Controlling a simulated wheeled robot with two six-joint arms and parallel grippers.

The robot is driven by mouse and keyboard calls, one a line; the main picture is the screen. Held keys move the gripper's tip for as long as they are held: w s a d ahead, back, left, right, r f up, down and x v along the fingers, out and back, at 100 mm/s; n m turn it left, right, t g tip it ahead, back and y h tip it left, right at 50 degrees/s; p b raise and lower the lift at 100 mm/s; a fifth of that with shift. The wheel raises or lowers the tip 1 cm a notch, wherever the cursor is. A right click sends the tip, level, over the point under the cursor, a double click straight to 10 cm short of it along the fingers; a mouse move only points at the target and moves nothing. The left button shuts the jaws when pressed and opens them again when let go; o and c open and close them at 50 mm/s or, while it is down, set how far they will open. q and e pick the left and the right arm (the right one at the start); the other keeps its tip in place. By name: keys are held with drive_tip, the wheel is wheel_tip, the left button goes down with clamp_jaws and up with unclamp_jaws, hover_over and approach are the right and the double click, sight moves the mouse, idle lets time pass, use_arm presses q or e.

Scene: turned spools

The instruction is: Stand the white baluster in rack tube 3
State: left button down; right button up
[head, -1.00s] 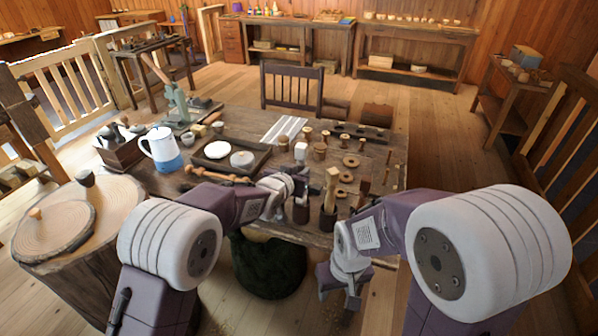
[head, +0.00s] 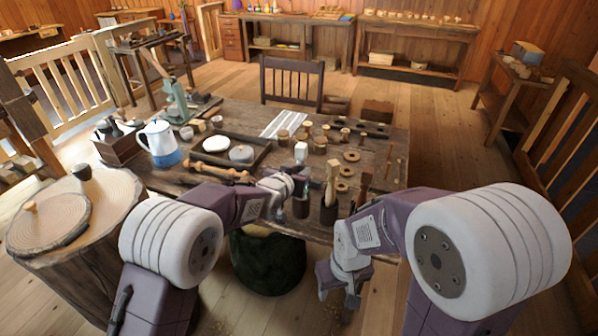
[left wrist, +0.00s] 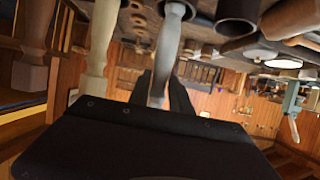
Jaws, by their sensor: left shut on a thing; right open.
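The white baluster (left wrist: 170,45) is held between the fingers of my left gripper (left wrist: 166,88) in the left wrist view. Dark rack tubes stand at the table's front edge, one (head: 301,208) below this gripper and another (head: 328,214) holding a light wooden piece (head: 332,178). Tube numbers are not legible. My right gripper (head: 338,292) is open and empty, low in front of the table.
Close around the left gripper, the left wrist view shows a light turned piece (left wrist: 97,50) and an open dark tube (left wrist: 237,18). A dark piece (head: 363,187) stands to the right. A tray (head: 262,153), a blue-white jug (head: 160,143) and wooden rings (head: 351,157) occupy the table (head: 388,185).

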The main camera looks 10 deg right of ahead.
use_arm(q)
drive_tip(key=c, duration=1.1)
unclamp_jaws()
drive_tip(key=v, duration=0.9)
